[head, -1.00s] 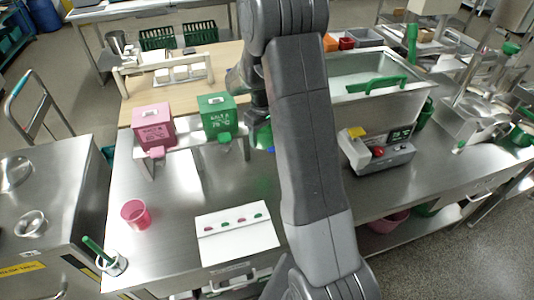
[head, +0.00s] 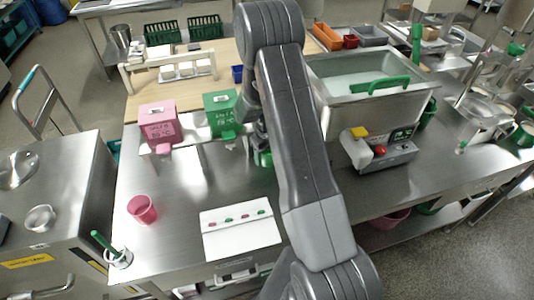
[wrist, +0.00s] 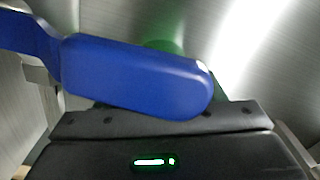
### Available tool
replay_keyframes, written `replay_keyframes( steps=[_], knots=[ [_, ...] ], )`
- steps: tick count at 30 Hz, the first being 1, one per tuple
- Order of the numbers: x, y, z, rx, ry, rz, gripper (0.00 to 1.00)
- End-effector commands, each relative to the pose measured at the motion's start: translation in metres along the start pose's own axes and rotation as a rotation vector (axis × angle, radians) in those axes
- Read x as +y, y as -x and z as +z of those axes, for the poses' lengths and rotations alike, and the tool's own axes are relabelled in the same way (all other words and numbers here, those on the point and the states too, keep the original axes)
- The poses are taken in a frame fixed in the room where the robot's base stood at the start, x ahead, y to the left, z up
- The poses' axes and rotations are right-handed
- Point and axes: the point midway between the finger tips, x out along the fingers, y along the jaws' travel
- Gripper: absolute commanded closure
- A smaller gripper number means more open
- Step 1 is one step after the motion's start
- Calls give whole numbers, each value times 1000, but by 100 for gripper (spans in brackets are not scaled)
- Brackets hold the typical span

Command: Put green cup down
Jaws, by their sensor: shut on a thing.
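The green cup (head: 263,158) shows only in part in the head view, low behind my arm and just right of the green dispenser box. My gripper (wrist: 140,78) shows in the wrist view as a blue finger across the middle, with a blurred green patch of the cup (wrist: 165,46) behind it. My gripper is shut on the green cup. Most of the cup and the far finger are hidden. I cannot tell whether the cup touches the steel table (head: 175,245).
A pink cup (head: 142,210) stands at the table's left. A white board (head: 240,232) with coloured marks lies in front. Pink (head: 160,125) and green (head: 221,115) boxes sit on a stand behind. A steel basin (head: 370,105) and a control box (head: 380,152) are at right.

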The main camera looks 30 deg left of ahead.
Motion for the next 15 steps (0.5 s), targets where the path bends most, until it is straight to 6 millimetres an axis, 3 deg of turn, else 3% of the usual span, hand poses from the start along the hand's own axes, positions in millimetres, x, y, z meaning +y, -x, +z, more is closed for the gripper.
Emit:
replay_keyframes(
  steps=[6, 7, 9, 10, 15],
  knots=[
    [0, -4, 0, 0, 0, 0, 62],
    [0, -3, 0, 0, 0, 0, 34],
    [0, -3, 0, 0, 0, 0, 20],
    [0, -3, 0, 0, 0, 0, 16],
    [0, -3, 0, 0, 0, 0, 16]
  ],
)
